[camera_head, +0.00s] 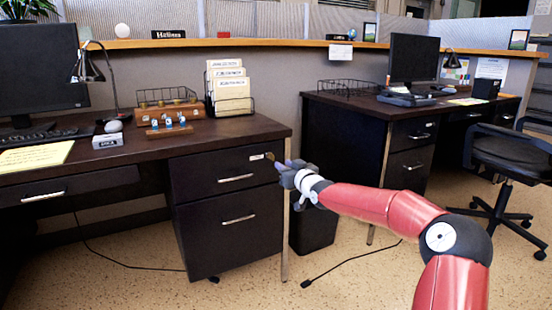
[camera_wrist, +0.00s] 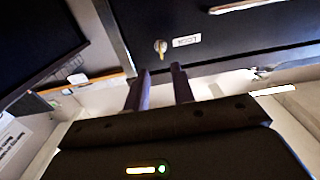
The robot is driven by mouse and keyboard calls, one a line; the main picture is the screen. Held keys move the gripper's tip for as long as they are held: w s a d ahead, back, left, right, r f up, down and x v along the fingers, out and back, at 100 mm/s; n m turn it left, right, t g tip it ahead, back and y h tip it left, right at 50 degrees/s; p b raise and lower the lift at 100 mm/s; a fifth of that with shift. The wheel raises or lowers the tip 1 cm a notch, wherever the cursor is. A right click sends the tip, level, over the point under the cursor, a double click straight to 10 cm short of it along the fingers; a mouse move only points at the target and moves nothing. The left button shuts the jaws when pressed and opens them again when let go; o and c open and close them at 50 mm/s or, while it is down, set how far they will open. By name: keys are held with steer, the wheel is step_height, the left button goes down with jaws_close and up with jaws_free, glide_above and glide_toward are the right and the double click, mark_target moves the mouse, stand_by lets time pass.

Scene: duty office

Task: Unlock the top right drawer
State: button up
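The top right drawer (camera_head: 207,178) of the left desk is dark, with a silver handle (camera_head: 236,178). It looks closed. A small label (camera_head: 257,157) sits near its upper right corner. In the wrist view, a brass-coloured key or lock (camera_wrist: 160,47) is on the drawer front beside the label (camera_wrist: 187,40). My gripper (camera_head: 275,163) is at the drawer's upper right corner. In the wrist view, its two fingers (camera_wrist: 160,69) are apart with an empty gap, pointing at the brass piece and just short of it. Contact cannot be told.
A lower drawer (camera_head: 228,238) is beneath. The left desktop (camera_head: 225,131) holds a file holder (camera_head: 230,92), a wooden stand (camera_head: 168,112) and a lamp (camera_head: 88,70). A dark bin (camera_head: 313,229) stands under my arm. A second desk (camera_head: 345,110) and an office chair (camera_head: 508,155) are at right.

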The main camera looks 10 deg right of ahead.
steer(key=x, duration=0.7)
steer(key=shift+w+p, duration=0.2)
steer(key=shift+p, duration=0.1)
steer(key=shift+a, duration=0.1)
jaws_close()
